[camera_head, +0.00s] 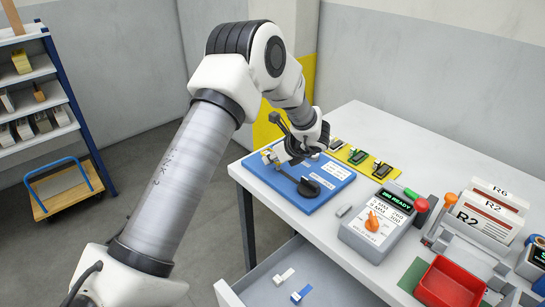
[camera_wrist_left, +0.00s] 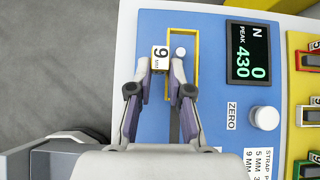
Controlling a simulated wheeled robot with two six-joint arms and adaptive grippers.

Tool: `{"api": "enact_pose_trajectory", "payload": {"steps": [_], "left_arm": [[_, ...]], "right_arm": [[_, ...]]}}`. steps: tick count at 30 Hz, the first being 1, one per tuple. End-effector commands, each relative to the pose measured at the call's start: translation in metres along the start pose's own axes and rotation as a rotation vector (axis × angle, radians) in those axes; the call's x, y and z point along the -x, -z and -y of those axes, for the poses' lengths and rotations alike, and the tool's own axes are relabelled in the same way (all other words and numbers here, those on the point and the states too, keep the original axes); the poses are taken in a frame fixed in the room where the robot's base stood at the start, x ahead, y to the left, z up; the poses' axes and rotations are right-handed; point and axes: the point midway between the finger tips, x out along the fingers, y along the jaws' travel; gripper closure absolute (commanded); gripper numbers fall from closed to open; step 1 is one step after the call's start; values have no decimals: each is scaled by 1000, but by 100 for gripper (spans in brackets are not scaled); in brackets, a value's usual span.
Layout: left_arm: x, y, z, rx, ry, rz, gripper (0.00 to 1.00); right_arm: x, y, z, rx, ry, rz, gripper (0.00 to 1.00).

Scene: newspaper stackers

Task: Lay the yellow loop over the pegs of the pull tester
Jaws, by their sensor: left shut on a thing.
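The pull tester is a blue board (camera_head: 322,170) on the white table, also filling the middle of the left wrist view (camera_wrist_left: 215,90). My left gripper (camera_wrist_left: 163,62) is over it, shut on the pale block-like tag (camera_wrist_left: 160,58), marked with a digit, of the yellow loop (camera_wrist_left: 182,28). In the head view the left gripper (camera_head: 280,153) is above the board's far-left part. From above, the loop's rectangular outline surrounds a white round peg (camera_wrist_left: 180,53); its height on the peg cannot be told. The loop's near end and any second peg are hidden by the finger. My right gripper is out of view.
The tester's display (camera_wrist_left: 248,50) and white ZERO knob (camera_wrist_left: 265,118) lie right of the loop. Yellow holders with straps (camera_head: 358,156) stand behind the board. A grey control box (camera_head: 375,232) and a red bin (camera_head: 450,284) are to the right. An open drawer (camera_head: 300,280) is below.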

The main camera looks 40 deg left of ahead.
Motion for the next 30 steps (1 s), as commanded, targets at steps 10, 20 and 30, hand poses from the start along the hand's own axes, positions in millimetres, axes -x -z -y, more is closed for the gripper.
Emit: {"api": "enact_pose_trajectory", "payload": {"steps": [10,20,30], "left_arm": [[-7,7,0,0,0,0,100],[-6,6,0,0,0,0,56],[12,-3,1,-1,3,2,56]], "right_arm": [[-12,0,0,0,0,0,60],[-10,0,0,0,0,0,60],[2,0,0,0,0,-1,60]]}}
